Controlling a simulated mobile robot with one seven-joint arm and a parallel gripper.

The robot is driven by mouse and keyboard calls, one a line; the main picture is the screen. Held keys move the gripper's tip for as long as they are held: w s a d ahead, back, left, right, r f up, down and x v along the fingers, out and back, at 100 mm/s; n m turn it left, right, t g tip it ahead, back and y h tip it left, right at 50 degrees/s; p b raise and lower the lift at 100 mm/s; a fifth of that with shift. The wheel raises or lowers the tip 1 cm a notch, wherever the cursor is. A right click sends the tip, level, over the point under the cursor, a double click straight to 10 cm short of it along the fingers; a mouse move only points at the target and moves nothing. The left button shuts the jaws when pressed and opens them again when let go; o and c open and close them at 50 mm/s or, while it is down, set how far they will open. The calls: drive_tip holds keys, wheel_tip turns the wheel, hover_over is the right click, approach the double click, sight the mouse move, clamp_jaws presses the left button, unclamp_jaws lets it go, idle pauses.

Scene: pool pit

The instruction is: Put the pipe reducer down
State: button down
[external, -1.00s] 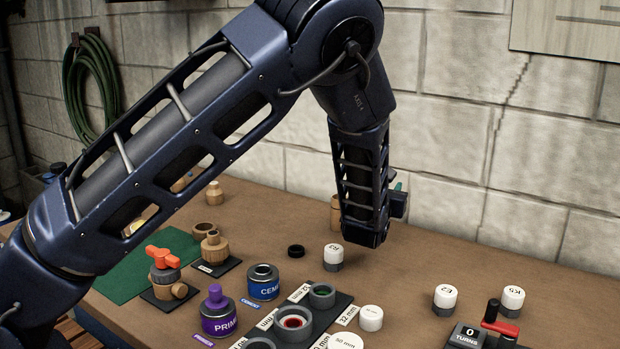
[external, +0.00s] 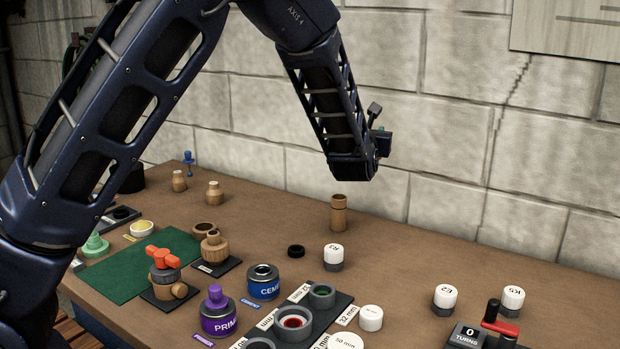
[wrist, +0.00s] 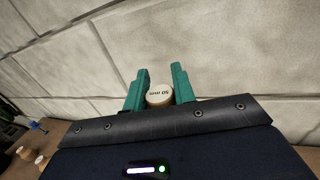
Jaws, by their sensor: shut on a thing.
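My gripper shows its teal fingers (wrist: 159,92) in the wrist view, closed on the pipe reducer (wrist: 160,96). Only the reducer's round cream end shows there, with dark lettering that looks like an upside-down "50 mm". In the external view my wrist is raised above the back of the workbench (external: 420,235), close to the block wall. The fingers and the reducer are mostly hidden behind the wrist in that view, so the reducer's height above the bench is hard to judge.
A tan pipe piece (external: 338,212) stands upright below my wrist. A black ring (external: 296,251) and white-topped R3 piece (external: 333,257) lie nearer. Two small tan fittings (external: 214,194) (external: 179,181) stand left. Purple primer (external: 218,315) and blue cement (external: 263,283) are in front. The back right is bare.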

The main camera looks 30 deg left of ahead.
drive_tip(key=s+a+n+g+y, duration=0.2)
drive_tip(key=s+a+n+y, duration=0.1)
drive_tip(key=a, duration=0.8)
drive_tip(key=s+a+n+g+y, duration=0.2)
drive_tip(key=s+a+g+y, duration=0.1)
drive_tip(key=a, duration=0.8)
drive_tip(key=s+a+n+g+y, duration=0.2)
drive_tip(key=s+a+n+y, duration=0.15)
drive_tip(key=a, duration=0.85)
drive_tip(key=shift+m, duration=0.45)
drive_tip(key=f, duration=1.9)
drive_tip(key=shift+w+d+f, duration=0.15)
drive_tip(key=shift+w+f, duration=0.2)
drive_tip(key=shift+f, duration=0.05)
drive_tip(key=shift+f, duration=0.15)
drive_tip(key=c, duration=1.1)
unclamp_jaws()
drive_tip(key=shift+c, duration=0.2)
